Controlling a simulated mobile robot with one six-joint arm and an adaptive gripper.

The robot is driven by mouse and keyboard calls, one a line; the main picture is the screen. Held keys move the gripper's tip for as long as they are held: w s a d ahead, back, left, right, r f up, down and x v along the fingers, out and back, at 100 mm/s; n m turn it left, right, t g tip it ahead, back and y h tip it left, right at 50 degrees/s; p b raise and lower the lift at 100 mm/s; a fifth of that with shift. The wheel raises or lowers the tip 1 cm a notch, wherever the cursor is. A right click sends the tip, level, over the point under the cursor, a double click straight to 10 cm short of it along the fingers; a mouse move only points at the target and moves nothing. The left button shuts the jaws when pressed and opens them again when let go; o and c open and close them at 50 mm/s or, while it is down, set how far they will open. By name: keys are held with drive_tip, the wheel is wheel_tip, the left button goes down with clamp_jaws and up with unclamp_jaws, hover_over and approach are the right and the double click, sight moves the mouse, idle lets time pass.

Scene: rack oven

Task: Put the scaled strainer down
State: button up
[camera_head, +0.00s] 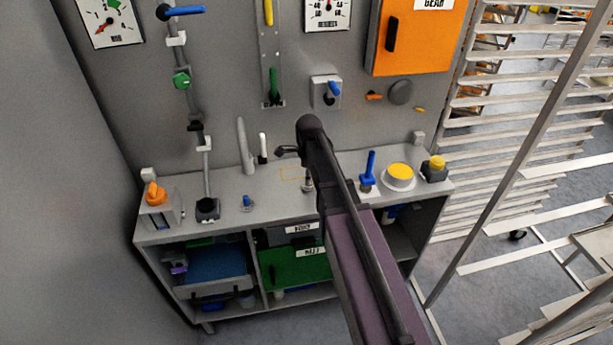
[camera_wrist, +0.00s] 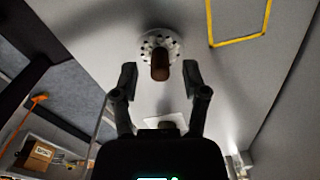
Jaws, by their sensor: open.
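The strainer (camera_wrist: 161,42), a pale round perforated disc with a dark brown handle (camera_wrist: 160,66), shows in the wrist view against the grey counter top. Its handle points toward my gripper (camera_wrist: 160,82), between and just beyond the fingertips. The fingers are spread apart, with clear gaps on both sides of the handle. In the head view my gripper (camera_head: 287,152) is over the counter (camera_head: 225,190), and my arm hides much of the spot below it. A yellow outlined rectangle on the counter (camera_wrist: 238,42) lies beside the strainer, apart from it.
On the counter stand an orange-knobbed box (camera_head: 157,203), a blue lever (camera_head: 368,170), a yellow button (camera_head: 399,176) and a yellow-topped block (camera_head: 434,168). An orange cabinet (camera_head: 420,35) hangs above. Slatted racks stand right.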

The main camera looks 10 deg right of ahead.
wheel_tip(320, 180, up, 12)
drive_tip(key=p, duration=1.1)
drive_tip(key=shift+f, duration=0.2)
idle(0.4)
drive_tip(key=s+n, duration=1.9)
drive_tip(key=n, duration=0.2)
drive_tip(key=shift+a, duration=0.2)
